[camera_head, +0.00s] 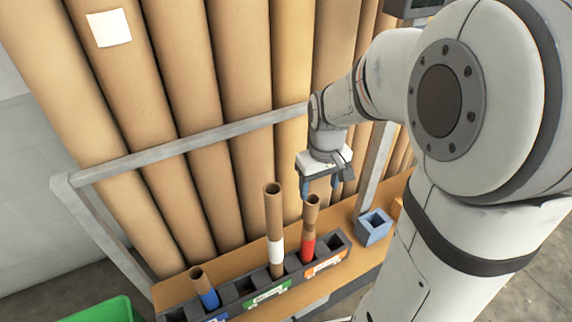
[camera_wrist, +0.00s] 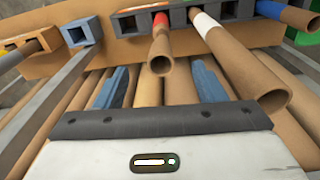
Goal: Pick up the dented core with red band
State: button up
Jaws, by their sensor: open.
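The brown core with the red band (camera_head: 308,248) stands nearly upright in the right part of the dark slotted rack (camera_head: 238,312). Its upper end looks uneven. In the wrist view the red-band core (camera_wrist: 161,52) points its open end toward the camera, between the lines of the two fingers. My gripper (camera_head: 320,189) is open and empty, with its blue fingers pointing down, just above and right of the core's top in the head view. In the wrist view my gripper (camera_wrist: 160,84) shows both fingers apart, with no core clamped. The core's lower end is hidden in its slot.
A taller white-band core (camera_head: 275,222) stands close left of the red one; a shorter blue-band core (camera_head: 203,287) stands farther left. A blue-grey open box (camera_head: 374,227) sits right on the wooden shelf (camera_head: 235,263). Large brown rolls (camera_head: 240,110) and a grey rail (camera_head: 190,146) stand behind. A green bin (camera_head: 105,311) is lower left.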

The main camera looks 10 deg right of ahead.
aim_at(313, 200)
jog(key=shift+n+g, duration=0.3)
jog(key=shift+n, duration=0.1)
jog(key=w+f, duration=0.1)
jog(key=f, duration=0.1)
jog(key=w+f, duration=0.1)
jog(key=shift+w+f, duration=0.35)
jog(key=shift+w, duration=0.05)
jog(key=f, duration=0.7)
jog(key=shift+s+a+f+b, duration=0.2)
jog(key=shift+a+f+b, duration=0.05)
jog(key=shift+f+b, duration=0.1)
jog(key=shift+r, duration=0.1)
jog(key=shift+c, duration=0.2)
jog(key=c, duration=1.3)
